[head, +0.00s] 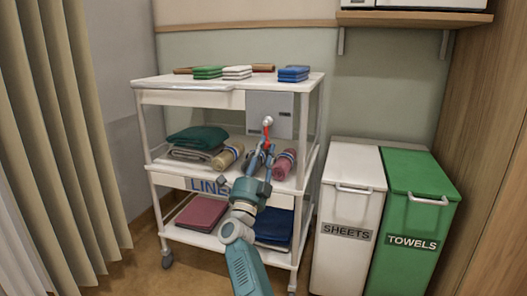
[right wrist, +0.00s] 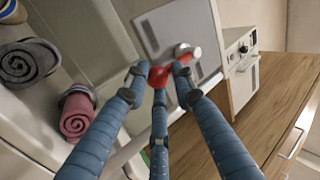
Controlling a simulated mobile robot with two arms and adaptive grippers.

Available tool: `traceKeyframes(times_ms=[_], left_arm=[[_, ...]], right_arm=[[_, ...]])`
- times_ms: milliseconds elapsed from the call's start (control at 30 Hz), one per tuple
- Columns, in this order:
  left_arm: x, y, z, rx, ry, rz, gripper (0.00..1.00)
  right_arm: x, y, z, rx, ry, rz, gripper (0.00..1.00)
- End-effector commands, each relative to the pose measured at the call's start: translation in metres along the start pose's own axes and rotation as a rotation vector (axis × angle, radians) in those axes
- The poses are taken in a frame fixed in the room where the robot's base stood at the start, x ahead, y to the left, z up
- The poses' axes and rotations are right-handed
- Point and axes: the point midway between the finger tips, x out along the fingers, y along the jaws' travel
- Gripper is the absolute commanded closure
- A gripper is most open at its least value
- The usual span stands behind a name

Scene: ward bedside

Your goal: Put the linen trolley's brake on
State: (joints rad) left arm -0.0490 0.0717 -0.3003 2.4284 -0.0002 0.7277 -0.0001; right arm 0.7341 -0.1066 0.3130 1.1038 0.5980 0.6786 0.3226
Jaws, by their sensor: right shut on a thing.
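The white linen trolley (head: 222,88) stands against the wall with a "LINEN" label on its middle shelf edge. A grey panel (head: 283,103) is fixed at its upper right; it also shows in the right wrist view (right wrist: 158,22). A red brake lever (head: 267,131) with a pale round end stands out from this panel. My right gripper (head: 266,150) is in front of the panel. In the right wrist view its blue fingers are closed around the red lever (right wrist: 159,76), and they hide part of it. My left gripper is not in view.
Folded cloths (head: 237,72) lie on the trolley top, and rolled towels (head: 284,164) lie on the shelf beside my right gripper. A white sheets bin (head: 347,205) and a green towels bin (head: 418,215) stand to the right. A curtain (head: 65,120) hangs at left.

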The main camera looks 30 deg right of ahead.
Motion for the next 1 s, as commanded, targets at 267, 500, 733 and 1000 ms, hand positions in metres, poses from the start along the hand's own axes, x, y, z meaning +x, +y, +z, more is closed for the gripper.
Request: traceKeyframes(times_ms=[267,500,733,1000], left_arm=[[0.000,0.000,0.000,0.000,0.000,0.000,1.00],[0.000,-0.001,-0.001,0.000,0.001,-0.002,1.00],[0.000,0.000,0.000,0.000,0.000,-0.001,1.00],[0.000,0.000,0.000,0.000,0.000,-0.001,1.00]], right_arm=[[0.002,-0.001,-0.001,0.005,0.001,0.000,0.53],[-0.004,0.000,0.000,0.003,-0.001,0.001,0.53],[-0.040,0.001,0.000,0.004,-0.001,0.002,0.53],[-0.070,0.000,-0.001,0.004,0.001,0.000,0.53]])
